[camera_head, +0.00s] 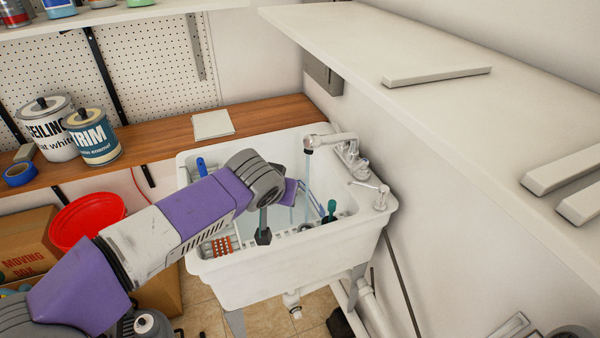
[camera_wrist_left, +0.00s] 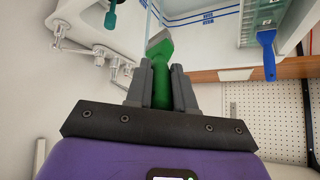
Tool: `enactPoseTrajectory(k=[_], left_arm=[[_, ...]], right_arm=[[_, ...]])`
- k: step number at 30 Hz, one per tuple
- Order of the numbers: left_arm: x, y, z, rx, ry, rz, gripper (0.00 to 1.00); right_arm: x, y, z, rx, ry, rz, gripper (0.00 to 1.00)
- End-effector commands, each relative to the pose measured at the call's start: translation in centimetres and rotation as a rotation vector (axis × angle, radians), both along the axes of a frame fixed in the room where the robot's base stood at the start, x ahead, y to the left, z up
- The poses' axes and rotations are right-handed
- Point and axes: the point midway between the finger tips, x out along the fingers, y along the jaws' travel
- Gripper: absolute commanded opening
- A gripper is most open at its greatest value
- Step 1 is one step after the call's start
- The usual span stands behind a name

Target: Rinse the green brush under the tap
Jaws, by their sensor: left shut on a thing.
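My left gripper (camera_wrist_left: 161,70) is shut on the green handle of the green brush (camera_wrist_left: 160,92) in the left wrist view. The brush's grey-beige head (camera_wrist_left: 160,43) sticks out beyond the fingertips. In the head view my left arm reaches over the white sink (camera_head: 270,280); its fingers and the brush there are mostly hidden by the wrist. The tap (camera_head: 335,139) stands at the sink's back right, with a thin bluish stream (camera_head: 307,165) below its spout. I cannot tell whether the stream touches the brush. My right gripper is out of view.
A blue-handled tool (camera_wrist_left: 267,50) is on the sink's far left side. A dark green handle (camera_head: 330,208) stands at the front right rim. Paint cans (camera_head: 92,138) stand on the wooden counter. A white shelf (camera_head: 430,110) juts out at the right.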

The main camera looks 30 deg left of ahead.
Motion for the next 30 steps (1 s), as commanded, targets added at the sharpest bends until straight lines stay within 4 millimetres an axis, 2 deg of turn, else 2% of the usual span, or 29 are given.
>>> enactPoseTrajectory(k=[15, 30], left_arm=[[-0.1, 0.0, 0.2, 0.0, -0.001, 0.0, 0.0], [-3.9, 0.3, 3.4, 0.0, -0.003, 0.001, 0.0]], right_arm=[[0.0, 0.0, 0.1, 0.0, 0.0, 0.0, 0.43], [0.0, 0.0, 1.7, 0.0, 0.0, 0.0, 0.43]])
